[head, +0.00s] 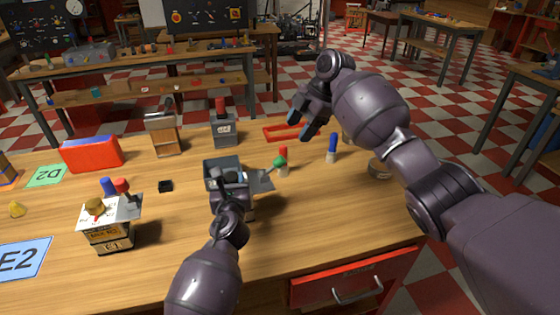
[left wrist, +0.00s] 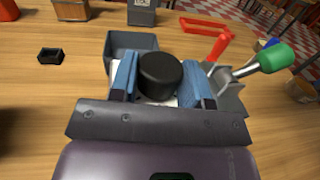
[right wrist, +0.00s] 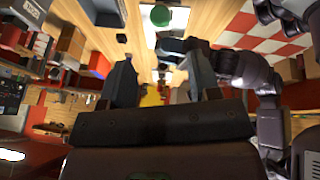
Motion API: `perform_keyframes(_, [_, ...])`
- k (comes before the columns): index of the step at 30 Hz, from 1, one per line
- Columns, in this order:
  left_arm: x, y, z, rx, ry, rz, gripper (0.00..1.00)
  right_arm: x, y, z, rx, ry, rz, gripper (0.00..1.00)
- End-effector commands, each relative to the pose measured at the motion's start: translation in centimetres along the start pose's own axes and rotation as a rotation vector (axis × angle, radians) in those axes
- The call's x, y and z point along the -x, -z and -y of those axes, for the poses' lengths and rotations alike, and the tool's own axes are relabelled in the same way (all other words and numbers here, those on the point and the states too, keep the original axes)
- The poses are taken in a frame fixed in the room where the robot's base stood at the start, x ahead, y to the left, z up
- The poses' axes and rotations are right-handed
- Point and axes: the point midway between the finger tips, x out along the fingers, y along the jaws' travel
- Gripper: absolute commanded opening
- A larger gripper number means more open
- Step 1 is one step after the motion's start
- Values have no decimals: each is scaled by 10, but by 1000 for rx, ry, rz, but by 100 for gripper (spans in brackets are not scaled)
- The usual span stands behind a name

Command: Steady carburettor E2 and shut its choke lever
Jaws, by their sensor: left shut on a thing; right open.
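My left gripper (head: 230,182) is shut on the black round cap (left wrist: 160,75) of a grey carburettor, between its blue finger pads. The carburettor's label is hidden, so I cannot read whether it is E2. A lever with a green knob (head: 279,162) sticks out at the carburettor's right side, slanting up to the right; the knob also shows in the left wrist view (left wrist: 275,58). My right gripper (head: 312,118) is open and empty, above the table, up and right of the green knob. The knob shows at the top of the right wrist view (right wrist: 168,17).
A carburettor marked E1 (head: 108,236) stands at left, near the blue E2 card (head: 22,259). A blue peg (head: 332,148) and a round tin (head: 379,168) stand to the right. A red frame (head: 283,133) lies behind. The front wood is clear.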

Motion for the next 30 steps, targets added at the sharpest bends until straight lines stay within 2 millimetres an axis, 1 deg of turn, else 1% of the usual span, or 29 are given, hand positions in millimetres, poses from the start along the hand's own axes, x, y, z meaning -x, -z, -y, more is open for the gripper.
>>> perform_keyframes(5, [0,0,0,0,0,0,10,-13,0,1,11,8,-1,56])
perform_keyframes(8, [0,0,0,0,0,0,10,-28,0,2,10,8,0,56])
perform_keyframes(15, [0,0,0,0,0,0,10,-70,0,2,10,8,1,56])
perform_keyframes(21, [0,0,0,0,0,0,10,-100,0,2,9,7,1,56])
perform_keyframes(25, [0,0,0,0,0,0,10,-112,-1,1,10,5,2,56])
perform_keyframes(30, [0,0,0,0,0,0,10,-120,0,1,11,4,3,56])
